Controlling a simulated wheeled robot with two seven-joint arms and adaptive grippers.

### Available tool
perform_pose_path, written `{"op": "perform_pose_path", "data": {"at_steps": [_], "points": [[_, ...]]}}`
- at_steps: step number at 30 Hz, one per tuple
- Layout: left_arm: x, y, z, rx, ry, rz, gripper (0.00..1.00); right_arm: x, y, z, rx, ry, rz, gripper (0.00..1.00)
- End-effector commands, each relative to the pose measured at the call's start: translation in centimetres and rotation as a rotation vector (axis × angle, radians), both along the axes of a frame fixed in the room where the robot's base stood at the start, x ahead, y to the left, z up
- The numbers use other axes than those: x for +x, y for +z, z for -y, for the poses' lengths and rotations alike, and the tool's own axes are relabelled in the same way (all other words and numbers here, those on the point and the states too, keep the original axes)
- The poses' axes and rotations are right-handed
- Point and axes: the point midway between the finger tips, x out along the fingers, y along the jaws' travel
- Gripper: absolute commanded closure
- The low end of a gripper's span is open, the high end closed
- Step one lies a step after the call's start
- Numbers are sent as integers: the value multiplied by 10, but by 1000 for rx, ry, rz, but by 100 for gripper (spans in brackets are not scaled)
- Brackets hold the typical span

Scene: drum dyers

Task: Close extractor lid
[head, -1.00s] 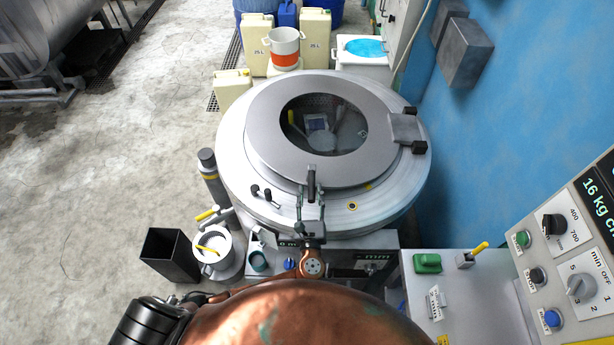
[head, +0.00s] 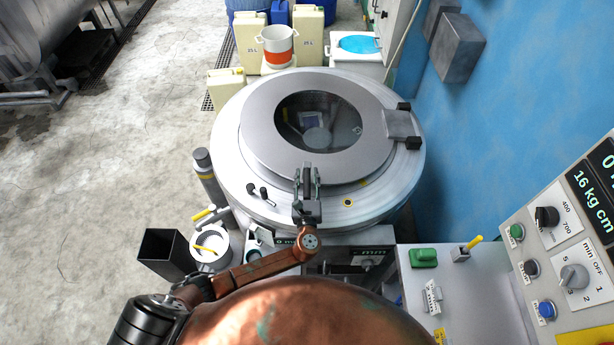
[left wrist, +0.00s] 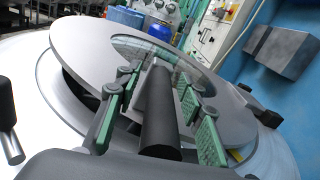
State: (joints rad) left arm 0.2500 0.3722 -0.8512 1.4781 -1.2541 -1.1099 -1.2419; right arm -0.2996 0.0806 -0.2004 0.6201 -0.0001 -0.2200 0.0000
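The extractor (head: 233,165) is a round grey drum with a steel lid (head: 263,150) that has a round window. The lid's hinge (head: 401,123) is at the right. The lid lies low over the drum. In the left wrist view a dark gap shows between the lid (left wrist: 75,45) and the rim below it, so it looks slightly raised. My left gripper (head: 307,178) is at the lid's near edge. In the left wrist view its green-padded fingers stand apart on either side of the black handle (left wrist: 160,125), with space on both sides. My right gripper is not in view.
A control panel (head: 560,235) and a grey cabinet top with a green switch (head: 423,258) stand at the right. A black bin (head: 166,253) and a white bucket (head: 210,245) are at the left. Canisters (head: 307,36) stand behind. The blue wall is close on the right.

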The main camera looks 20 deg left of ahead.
Motion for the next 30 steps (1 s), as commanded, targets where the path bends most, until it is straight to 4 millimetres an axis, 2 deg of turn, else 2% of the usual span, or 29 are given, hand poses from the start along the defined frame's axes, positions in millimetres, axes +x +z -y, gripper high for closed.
{"op": "perform_pose_path", "data": {"at_steps": [2,15,30], "points": [[0,0,0,0,0,0,69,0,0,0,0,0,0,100],[0,0,0,-1,0,1,99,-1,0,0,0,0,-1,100],[1,-1,-1,0,1,3,100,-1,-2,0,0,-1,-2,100]]}}
